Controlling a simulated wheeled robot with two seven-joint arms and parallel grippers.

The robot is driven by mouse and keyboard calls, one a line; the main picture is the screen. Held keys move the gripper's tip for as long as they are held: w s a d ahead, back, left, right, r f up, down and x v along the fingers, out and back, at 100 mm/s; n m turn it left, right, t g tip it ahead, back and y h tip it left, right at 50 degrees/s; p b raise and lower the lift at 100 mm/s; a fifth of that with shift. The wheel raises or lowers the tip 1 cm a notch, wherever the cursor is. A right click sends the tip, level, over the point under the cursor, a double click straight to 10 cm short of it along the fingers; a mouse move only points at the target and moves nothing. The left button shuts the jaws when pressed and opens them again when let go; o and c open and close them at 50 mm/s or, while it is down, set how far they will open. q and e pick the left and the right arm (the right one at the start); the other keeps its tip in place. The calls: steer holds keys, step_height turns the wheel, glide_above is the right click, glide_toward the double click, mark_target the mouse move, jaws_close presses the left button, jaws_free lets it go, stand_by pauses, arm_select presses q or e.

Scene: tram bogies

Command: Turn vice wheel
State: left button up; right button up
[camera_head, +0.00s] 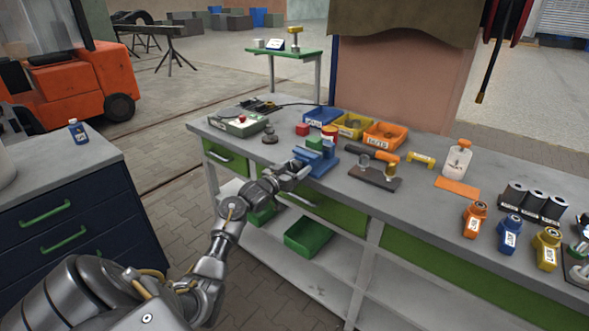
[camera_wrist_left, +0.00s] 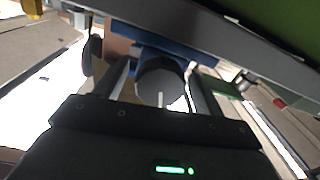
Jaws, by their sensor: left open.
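The blue vice (camera_head: 319,158) stands at the front edge of the workbench in the head view, with a green block (camera_head: 315,143) at its jaws. In the left wrist view the vice's blue body (camera_wrist_left: 150,58) lies beyond the fingers. A dark grey round vice wheel (camera_wrist_left: 160,82) with a pale mark faces my wrist camera. My left gripper (camera_head: 292,170) reaches the vice's front, and its open fingers (camera_wrist_left: 160,92) stand on either side of the wheel. I cannot tell whether they touch it. In the head view my gripper mostly hides the wheel. My right gripper is not in view.
The workbench (camera_head: 330,183) holds blue, yellow and orange bins (camera_head: 385,136) behind the vice. A navy drawer cabinet (camera_head: 70,205) is at left, with open floor between.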

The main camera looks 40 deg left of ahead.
arm_select(q)
steer(key=c, duration=1)
steer(key=m, duration=0.4)
steer(key=shift+b, duration=0.35)
steer(key=m, duration=0.3)
steer(key=shift+b, duration=0.4)
steer(key=shift+m, duration=1)
steer(key=shift+m+b, duration=0.45)
steer(key=shift+m, duration=0.75)
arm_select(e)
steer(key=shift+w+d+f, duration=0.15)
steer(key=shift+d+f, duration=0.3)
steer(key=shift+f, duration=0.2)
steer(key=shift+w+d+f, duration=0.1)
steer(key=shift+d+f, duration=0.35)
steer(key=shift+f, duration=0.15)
arm_select(q)
steer(key=shift+m, duration=0.3)
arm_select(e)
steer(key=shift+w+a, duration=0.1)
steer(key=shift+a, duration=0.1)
